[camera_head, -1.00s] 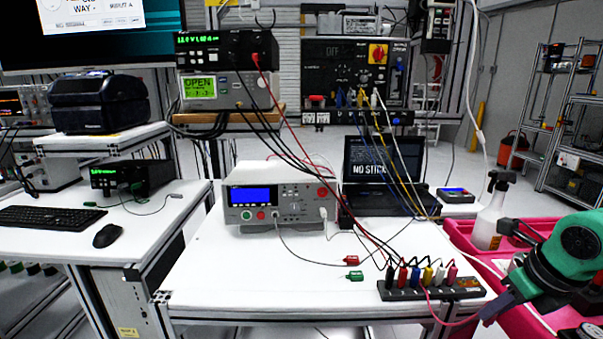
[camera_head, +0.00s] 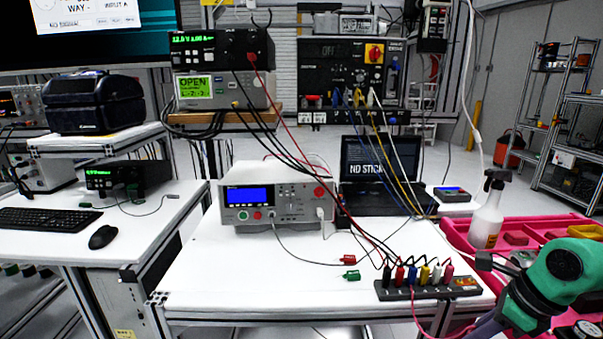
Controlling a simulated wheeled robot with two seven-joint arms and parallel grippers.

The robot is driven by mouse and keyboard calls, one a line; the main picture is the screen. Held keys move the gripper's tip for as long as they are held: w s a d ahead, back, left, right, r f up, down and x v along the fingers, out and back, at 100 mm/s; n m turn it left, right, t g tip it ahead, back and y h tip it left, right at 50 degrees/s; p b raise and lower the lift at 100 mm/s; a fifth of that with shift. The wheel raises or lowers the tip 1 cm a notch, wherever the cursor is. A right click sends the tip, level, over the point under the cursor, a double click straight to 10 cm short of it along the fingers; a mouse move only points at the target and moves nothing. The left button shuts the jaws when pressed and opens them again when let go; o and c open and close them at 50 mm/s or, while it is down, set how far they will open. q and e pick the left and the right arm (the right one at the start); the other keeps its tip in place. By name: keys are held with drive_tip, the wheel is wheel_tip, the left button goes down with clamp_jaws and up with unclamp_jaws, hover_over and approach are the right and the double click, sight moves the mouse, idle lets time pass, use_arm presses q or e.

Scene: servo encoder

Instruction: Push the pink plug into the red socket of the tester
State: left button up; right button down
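The tester (camera_head: 275,198) is a white-grey box with a blue screen, in the middle of the bench. Red round parts show on its front, at the lower left (camera_head: 257,215) and upper right (camera_head: 319,191); I cannot tell which is the red socket. A pink plug (camera_head: 448,272) stands upright at the right end of a row of coloured plugs on a dark strip (camera_head: 425,291). My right gripper (camera_head: 484,261) is small and dark, just right of the pink plug and seemingly apart from it. Its opening is too small to judge. My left gripper is out of view.
A green plug (camera_head: 351,275) and a red plug (camera_head: 346,259) lie left of the strip. Dark, red, yellow and white cables cross the bench's right half. A laptop (camera_head: 380,165) stands behind. Pink bins (camera_head: 520,232) and a spray bottle (camera_head: 488,215) are at right. The bench's front left is clear.

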drive_tip(key=s+a+f+n+g, duration=0.1)
drive_tip(key=a+n+g, duration=0.6)
drive_tip(key=a+n, duration=0.8)
drive_tip(key=f+n, duration=0.1)
drive_tip(key=n, duration=0.6)
drive_tip(key=shift+s+a+f+h, duration=0.15)
drive_tip(key=shift+s+a+h, duration=0.1)
drive_tip(key=shift+h, duration=0.15)
